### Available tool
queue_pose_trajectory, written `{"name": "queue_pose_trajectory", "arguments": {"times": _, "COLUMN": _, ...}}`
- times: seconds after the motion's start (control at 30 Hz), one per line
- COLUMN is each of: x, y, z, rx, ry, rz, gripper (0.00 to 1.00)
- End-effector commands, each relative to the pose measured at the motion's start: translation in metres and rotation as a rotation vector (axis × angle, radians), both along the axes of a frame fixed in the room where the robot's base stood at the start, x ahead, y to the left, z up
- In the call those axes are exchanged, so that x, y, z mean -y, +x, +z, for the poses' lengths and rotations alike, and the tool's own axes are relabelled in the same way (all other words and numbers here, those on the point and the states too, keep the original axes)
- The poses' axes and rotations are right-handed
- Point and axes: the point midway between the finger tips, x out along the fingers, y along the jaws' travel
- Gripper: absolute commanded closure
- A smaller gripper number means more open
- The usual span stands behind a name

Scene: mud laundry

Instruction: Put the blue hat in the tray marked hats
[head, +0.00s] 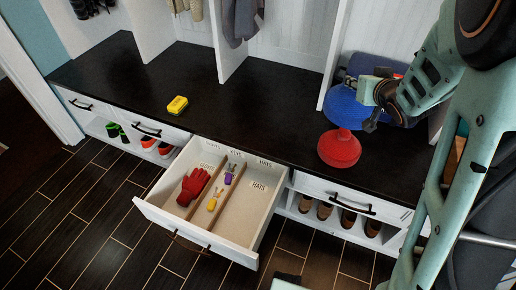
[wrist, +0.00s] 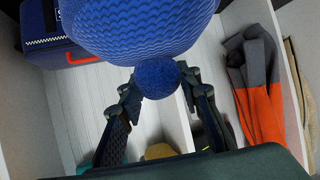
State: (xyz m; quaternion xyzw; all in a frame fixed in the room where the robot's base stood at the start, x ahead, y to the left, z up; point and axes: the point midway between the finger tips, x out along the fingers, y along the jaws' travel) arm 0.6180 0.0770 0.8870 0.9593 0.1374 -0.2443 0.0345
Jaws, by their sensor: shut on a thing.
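My gripper (head: 368,108) is shut on the blue hat (head: 346,106), near the right end of the dark bench. In the wrist view the hat's ribbed knit (wrist: 140,25) fills the top, and its pom-pom (wrist: 157,80) is between the two fingers (wrist: 158,105). I cannot tell whether the hat touches the bench. The open white drawer (head: 212,240) below the bench has three compartments labelled gloves, keys and hats. The hats compartment (head: 243,208) is on the right and looks empty.
A red hat (head: 340,149) lies on the bench's front edge, just in front of the blue hat. Red gloves (head: 193,187) and keys (head: 230,173) lie in the other compartments. A yellow object (head: 177,105) is on the bench. A blue case (wrist: 65,40) stands in the cubby behind.

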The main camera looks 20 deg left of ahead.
Motion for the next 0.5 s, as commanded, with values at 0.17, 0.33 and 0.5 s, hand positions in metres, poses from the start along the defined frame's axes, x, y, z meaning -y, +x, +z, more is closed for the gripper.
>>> {"name": "queue_pose_trajectory", "arguments": {"times": 0.17, "x": -0.08, "y": -0.015, "z": -0.077, "rx": -0.011, "ry": -0.001, "rz": 0.298, "gripper": 1.0}}
{"name": "queue_pose_trajectory", "arguments": {"times": 0.33, "x": -0.156, "y": -0.056, "z": -0.148, "rx": -0.011, "ry": 0.002, "rz": 0.601, "gripper": 1.0}}
{"name": "queue_pose_trajectory", "arguments": {"times": 0.5, "x": -0.218, "y": -0.119, "z": -0.21, "rx": -0.008, "ry": 0.003, "rz": 0.881, "gripper": 1.0}}
